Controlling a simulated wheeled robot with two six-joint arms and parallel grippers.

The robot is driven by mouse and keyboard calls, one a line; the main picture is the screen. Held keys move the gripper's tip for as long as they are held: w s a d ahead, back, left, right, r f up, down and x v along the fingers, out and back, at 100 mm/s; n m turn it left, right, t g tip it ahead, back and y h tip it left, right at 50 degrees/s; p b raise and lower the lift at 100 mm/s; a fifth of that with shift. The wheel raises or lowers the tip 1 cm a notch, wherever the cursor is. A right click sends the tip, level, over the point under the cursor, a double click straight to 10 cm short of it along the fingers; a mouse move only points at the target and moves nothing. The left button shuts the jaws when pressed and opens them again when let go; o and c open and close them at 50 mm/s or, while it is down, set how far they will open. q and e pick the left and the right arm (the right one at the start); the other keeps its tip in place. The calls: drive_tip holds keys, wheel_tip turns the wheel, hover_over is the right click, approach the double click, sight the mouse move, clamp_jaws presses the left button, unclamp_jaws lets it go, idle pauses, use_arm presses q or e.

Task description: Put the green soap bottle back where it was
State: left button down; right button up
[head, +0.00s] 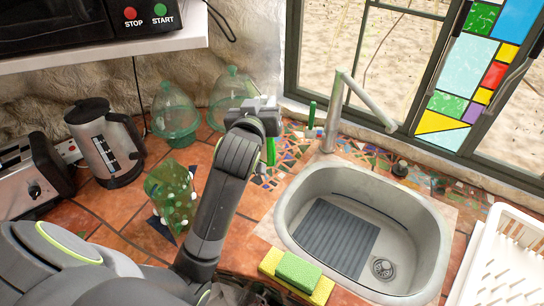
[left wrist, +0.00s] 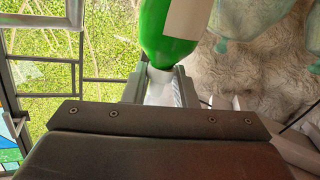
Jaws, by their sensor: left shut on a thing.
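The green soap bottle (head: 271,150) hangs at my left gripper (head: 266,120), which is shut on it behind the sink's left side. Most of the bottle is hidden behind my gripper and arm in the head view. In the left wrist view the green bottle (left wrist: 166,35) with a pale label shows large at the top, its narrow end between the fingers of my left gripper (left wrist: 160,88). I cannot tell whether its base touches the mosaic counter. My right gripper is not in view.
The sink (head: 283,222) and faucet (head: 331,120) are to the right. A small green upright piece (head: 311,114) stands left of the faucet. Sponges (head: 298,270) lie at the sink's front edge.

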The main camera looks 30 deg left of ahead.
use_arm(q)
drive_tip(key=f, duration=0.4)
drive_tip(key=shift+s, duration=0.3)
drive_tip(key=shift+w+f, duration=0.1)
drive_tip(key=shift+f, duration=2.05)
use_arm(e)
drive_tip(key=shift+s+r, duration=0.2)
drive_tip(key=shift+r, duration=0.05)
use_arm(q)
drive_tip(key=shift+f, duration=0.1)
drive_tip(key=c, duration=1.6)
unclamp_jaws()
drive_tip(key=shift+f, duration=0.2)
drive_tip(key=o, duration=0.4)
drive_tip(key=shift+r, duration=0.1)
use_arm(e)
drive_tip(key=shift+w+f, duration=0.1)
use_arm(q)
drive_tip(key=shift+o, duration=0.2)
drive_tip(key=shift+r+p, duration=0.1)
drive_tip(key=shift+p, duration=0.2)
